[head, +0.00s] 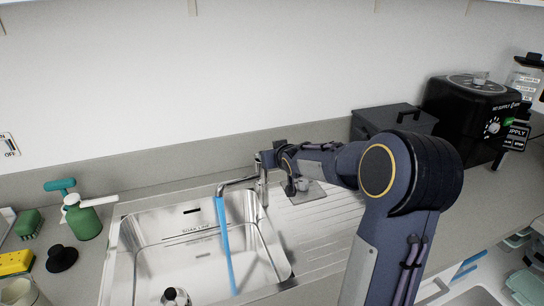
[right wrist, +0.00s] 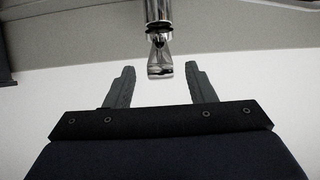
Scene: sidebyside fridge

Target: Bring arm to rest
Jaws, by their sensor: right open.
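My right arm (head: 410,190) reaches from the right over the counter to the faucet. My right gripper (head: 262,160) is at the top of the chrome faucet (head: 262,195), partly hidden by its own wrist. In the right wrist view, my right gripper (right wrist: 160,70) is open, its two dark fingers apart. The faucet's chrome lever (right wrist: 160,62) shows in the gap between the fingertips, with no visible contact. A light blue strip (head: 225,245), like a stream of water, runs from the faucet's spout (head: 236,182) into the sink. My left gripper is not in view.
The steel sink (head: 190,222) holds a dark-topped object (head: 176,297). A green bottle (head: 84,222), a green brush (head: 29,224) and a black knob-shaped object (head: 62,258) stand at left. A dark box (head: 385,121) and black machine (head: 465,110) stand at back right.

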